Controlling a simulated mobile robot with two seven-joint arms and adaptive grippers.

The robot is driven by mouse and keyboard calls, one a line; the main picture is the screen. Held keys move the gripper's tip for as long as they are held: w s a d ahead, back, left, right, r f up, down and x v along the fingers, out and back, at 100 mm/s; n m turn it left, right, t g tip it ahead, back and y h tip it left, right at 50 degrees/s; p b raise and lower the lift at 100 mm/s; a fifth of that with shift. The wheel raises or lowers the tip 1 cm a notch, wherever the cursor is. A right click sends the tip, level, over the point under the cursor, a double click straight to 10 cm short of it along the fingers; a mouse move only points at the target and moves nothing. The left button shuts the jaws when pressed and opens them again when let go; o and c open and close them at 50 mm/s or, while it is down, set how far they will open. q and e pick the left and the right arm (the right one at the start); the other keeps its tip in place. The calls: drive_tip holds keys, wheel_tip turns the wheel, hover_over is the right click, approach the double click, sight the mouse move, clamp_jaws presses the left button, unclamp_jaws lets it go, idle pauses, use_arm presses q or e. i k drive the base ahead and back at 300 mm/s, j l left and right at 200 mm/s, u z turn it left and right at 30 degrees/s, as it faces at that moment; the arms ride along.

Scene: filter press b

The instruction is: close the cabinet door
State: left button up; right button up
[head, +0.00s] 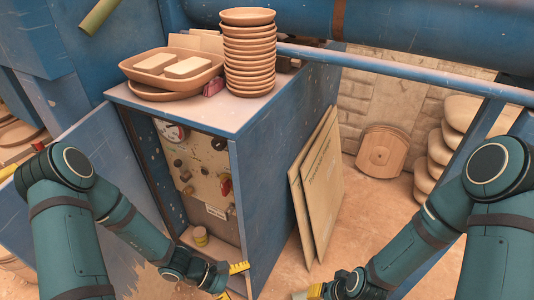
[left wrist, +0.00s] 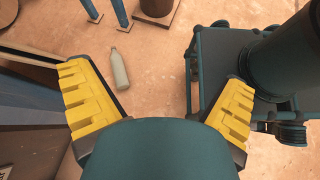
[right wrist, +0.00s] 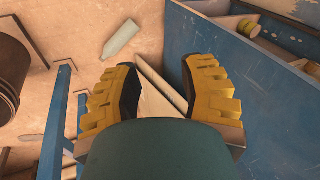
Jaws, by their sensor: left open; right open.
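The blue cabinet (head: 270,165) stands at the centre of the head view, its front open on a panel of gauges and knobs (head: 195,165). Its blue door (head: 108,145) appears swung wide open to the left, partly hidden behind my left arm. My left gripper (head: 232,280) is open and empty, low in front of the cabinet opening. Its spread yellow fingers (left wrist: 163,100) show in the left wrist view. My right gripper (head: 308,292) is at the bottom edge of the head view, right of the cabinet. Its open fingers (right wrist: 155,85) show beside the cabinet wall (right wrist: 225,75).
Stacked bowls (head: 250,55) and a tray (head: 150,75) stand on the cabinet top. Thin boards (head: 318,185) lean against its right side. A bottle (left wrist: 118,69) lies on the floor. A blue rail (head: 400,68) crosses behind.

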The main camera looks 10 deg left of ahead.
sight(100, 135)
drive_tip(key=k+j+z, duration=0.1)
drive_tip(key=k+j, duration=0.3)
drive_tip(key=j, duration=0.15)
drive_tip(key=k+j, duration=0.4)
drive_tip(key=k+j+z, duration=0.1)
drive_tip(key=j, duration=0.25)
drive_tip(key=k+j, duration=0.15)
drive_tip(key=j, duration=0.2)
drive_tip(key=k+j+z, duration=0.15)
drive_tip(key=j, duration=0.15)
drive_tip(key=j+z, duration=0.15)
drive_tip(key=j, duration=0.85)
drive_tip(key=i+j, duration=0.1)
drive_tip(key=j, duration=0.35)
drive_tip(key=i+j+z, duration=0.1)
drive_tip(key=j, duration=0.35)
drive_tip(key=k+j, duration=0.1)
drive_tip(key=j, duration=0.6)
drive_tip(key=k+j+z, duration=0.1)
drive_tip(key=j, duration=0.65)
